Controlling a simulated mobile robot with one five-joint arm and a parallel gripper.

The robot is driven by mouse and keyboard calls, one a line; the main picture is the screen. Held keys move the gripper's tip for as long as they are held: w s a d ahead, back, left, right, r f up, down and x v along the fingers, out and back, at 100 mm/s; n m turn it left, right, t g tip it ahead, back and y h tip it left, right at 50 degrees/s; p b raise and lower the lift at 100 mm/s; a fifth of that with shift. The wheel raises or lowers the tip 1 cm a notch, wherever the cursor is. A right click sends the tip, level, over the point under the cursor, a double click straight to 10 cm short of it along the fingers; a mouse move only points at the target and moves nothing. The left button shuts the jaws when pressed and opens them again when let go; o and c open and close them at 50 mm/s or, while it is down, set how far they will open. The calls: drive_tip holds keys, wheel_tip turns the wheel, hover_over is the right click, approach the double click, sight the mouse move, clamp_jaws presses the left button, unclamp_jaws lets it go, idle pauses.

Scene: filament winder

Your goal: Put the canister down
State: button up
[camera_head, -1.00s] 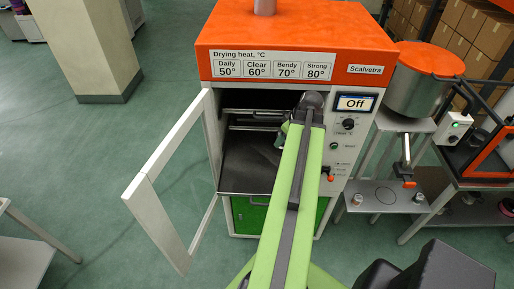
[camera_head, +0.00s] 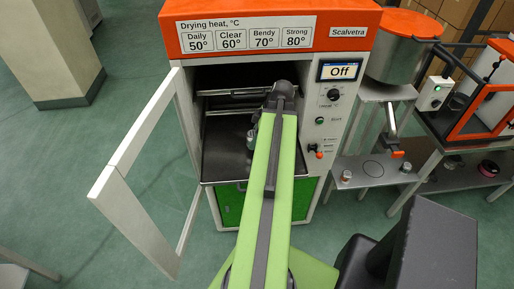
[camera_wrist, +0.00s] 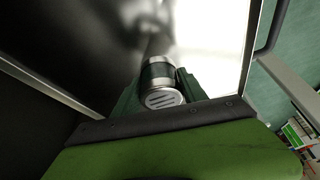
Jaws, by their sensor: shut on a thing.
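The canister (camera_wrist: 158,78) is a small metal cylinder with a dark band and a slotted end, seen in the wrist view. My gripper (camera_wrist: 161,88) is shut on it, with dark green fingers on either side. In the head view, my gripper (camera_head: 254,130) is inside the open chamber of the orange-topped dryer (camera_head: 350,115), mostly hidden behind my green arm. The dark chamber floor (camera_head: 222,165) lies below it. I cannot tell whether the canister touches the floor. The dryer display (camera_head: 342,71) reads Off.
The dryer's framed door (camera_head: 125,150) stands open to the left. A rack (camera_head: 225,94) crosses the upper chamber. At the right are a steel hopper with an orange lid (camera_head: 395,58) and a small shelf (camera_head: 372,170). Open floor lies at the left.

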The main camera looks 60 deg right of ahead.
wheel_tip(320, 180, down, 2)
drive_tip(key=shift+f+b, duration=0.2)
drive_tip(key=shift+b, duration=0.15)
drive_tip(key=shift+d+r, duration=0.15)
drive_tip(key=shift+r, duration=0.1)
drive_tip(key=d, duration=0.1)
drive_tip(key=w+d, duration=0.1)
drive_tip(key=d, duration=0.2)
drive_tip(key=shift+w+d, duration=0.15)
drive_tip(key=shift+w, duration=0.15)
drive_tip(key=shift+s+a+f+b, duration=0.1)
drive_tip(key=shift+a+f+b, duration=0.25)
drive_tip(key=shift+f+b, duration=0.35)
drive_tip(key=shift+a+r+p, duration=0.1)
drive_tip(key=shift+r+p, duration=0.05)
drive_tip(key=shift+p, duration=0.2)
drive_tip(key=shift+f, duration=0.3)
drive_tip(key=o, duration=1.4)
drive_tip(key=shift+r, duration=0.15)
drive_tip(key=shift+o, duration=0.2)
